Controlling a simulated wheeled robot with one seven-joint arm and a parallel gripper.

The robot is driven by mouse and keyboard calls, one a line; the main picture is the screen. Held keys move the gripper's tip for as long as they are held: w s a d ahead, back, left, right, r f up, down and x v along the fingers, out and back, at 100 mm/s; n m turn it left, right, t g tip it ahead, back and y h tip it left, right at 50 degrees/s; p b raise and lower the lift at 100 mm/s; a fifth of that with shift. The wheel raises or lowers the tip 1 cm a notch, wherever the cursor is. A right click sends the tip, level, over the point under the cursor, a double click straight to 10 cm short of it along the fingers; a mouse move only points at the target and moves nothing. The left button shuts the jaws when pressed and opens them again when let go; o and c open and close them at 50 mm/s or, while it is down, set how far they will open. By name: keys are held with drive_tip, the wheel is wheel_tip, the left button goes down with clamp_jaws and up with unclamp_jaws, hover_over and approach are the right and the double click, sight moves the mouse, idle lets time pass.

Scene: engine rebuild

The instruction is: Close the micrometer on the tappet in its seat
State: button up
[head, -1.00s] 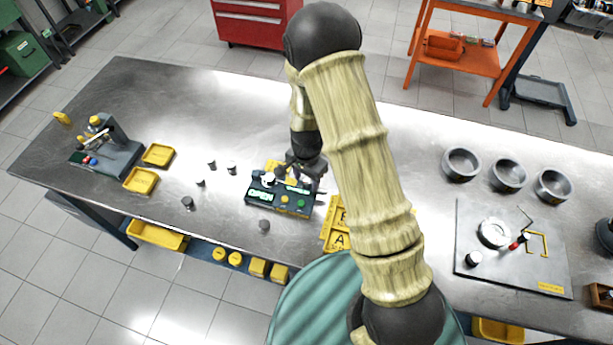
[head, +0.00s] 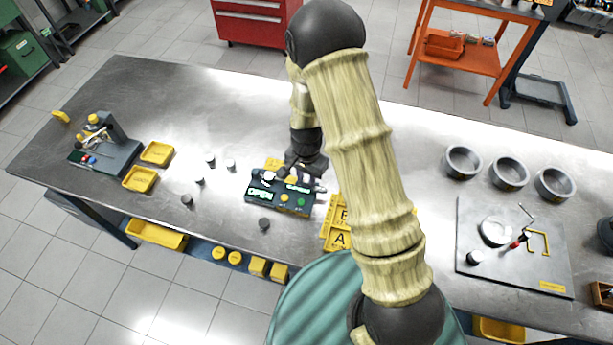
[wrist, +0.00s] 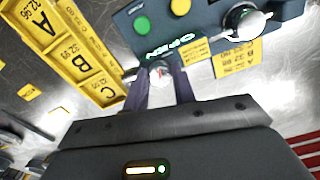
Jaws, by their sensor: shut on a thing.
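The micrometer (head: 272,205) is a dark block with lit OPEN lettering and yellow and green buttons, standing mid-table; it also shows in the wrist view (wrist: 205,22). A shiny round metal part, seemingly the tappet (wrist: 245,22) in its seat, sits on the block's left side in the head view. My gripper (wrist: 162,82) is at the block's right rear. Its fingers are shut on a small pale round metal part (wrist: 160,71) at the block's edge, seemingly the micrometer's thimble. The contact is partly hidden by the fingers.
Several small grey cylinders (head: 187,200) stand left and in front of the block. Yellow lettered trays (head: 338,238) lie close on its right, also in the wrist view (wrist: 68,45). A yellow card lies behind it. Three metal rings (head: 508,174) stand far right.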

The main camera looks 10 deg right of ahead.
drive_tip(key=n+b, duration=0.2)
drive_tip(key=n, duration=0.4)
drive_tip(key=shift+n, duration=0.4)
drive_tip(key=n+b, duration=0.1)
drive_tip(key=n, duration=0.5)
drive_tip(key=shift+d+b, duration=0.1)
drive_tip(key=shift+b, duration=0.2)
drive_tip(key=n, duration=0.4)
drive_tip(key=shift+w+n, duration=0.1)
drive_tip(key=shift+n, duration=0.3)
drive_tip(key=n+p, duration=0.1)
drive_tip(key=n, duration=0.3)
drive_tip(key=shift+n, duration=0.4)
drive_tip(key=o, duration=1)
drive_tip(key=shift+r, duration=0.1)
